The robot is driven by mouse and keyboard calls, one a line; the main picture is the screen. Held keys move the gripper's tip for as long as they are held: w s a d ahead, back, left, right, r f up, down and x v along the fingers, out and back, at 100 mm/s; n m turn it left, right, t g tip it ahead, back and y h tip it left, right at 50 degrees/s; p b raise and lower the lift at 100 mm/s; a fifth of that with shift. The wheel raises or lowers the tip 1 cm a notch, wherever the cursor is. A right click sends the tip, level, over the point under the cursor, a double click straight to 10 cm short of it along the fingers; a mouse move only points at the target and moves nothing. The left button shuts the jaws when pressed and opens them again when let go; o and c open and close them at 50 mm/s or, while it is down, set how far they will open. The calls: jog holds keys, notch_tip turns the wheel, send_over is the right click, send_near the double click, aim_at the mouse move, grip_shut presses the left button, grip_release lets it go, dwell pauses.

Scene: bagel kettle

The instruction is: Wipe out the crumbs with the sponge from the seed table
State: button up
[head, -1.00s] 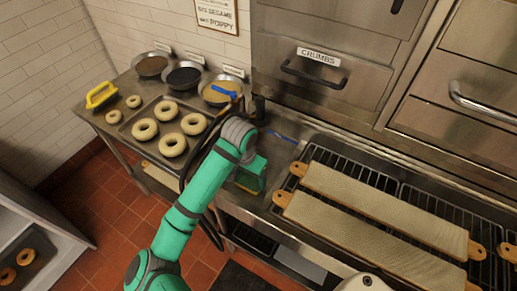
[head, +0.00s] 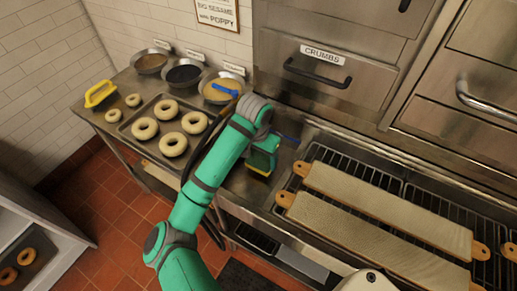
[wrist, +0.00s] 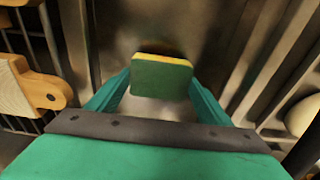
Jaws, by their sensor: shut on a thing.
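My gripper (wrist: 160,90) is shut on the sponge (wrist: 161,76), a block with a dark green face and a yellow layer. In the head view the sponge (head: 262,161) is by the right end of the steel seed table (head: 232,184), beside the boiling unit. My arm partly hides it, and I cannot tell whether it touches the steel. The seed table also bears a tray (head: 153,156) of bagels and bowls of seeds (head: 185,74). I cannot make out any crumbs on the bare steel.
A closed drawer labelled CRUMBS (head: 320,78) is behind the table. Bagel boards (head: 375,237) lie on racks to the right. A yellow-handled tool (head: 100,94) and two loose bagels are at the left. A blue-handled scoop (head: 224,91) lies in the right bowl.

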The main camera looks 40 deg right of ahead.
jog(key=shift+s+d+r, duration=0.1)
jog(key=shift+d+r, duration=0.15)
jog(key=shift+r, duration=0.65)
jog(key=shift+s+d+r, duration=0.2)
jog(key=shift+s+r, duration=0.05)
jog(key=shift+r, duration=0.5)
jog(key=shift+a+r, duration=0.1)
jog(key=shift+r, duration=0.85)
jog(key=shift+a, duration=0.1)
jog(key=shift+w, duration=0.1)
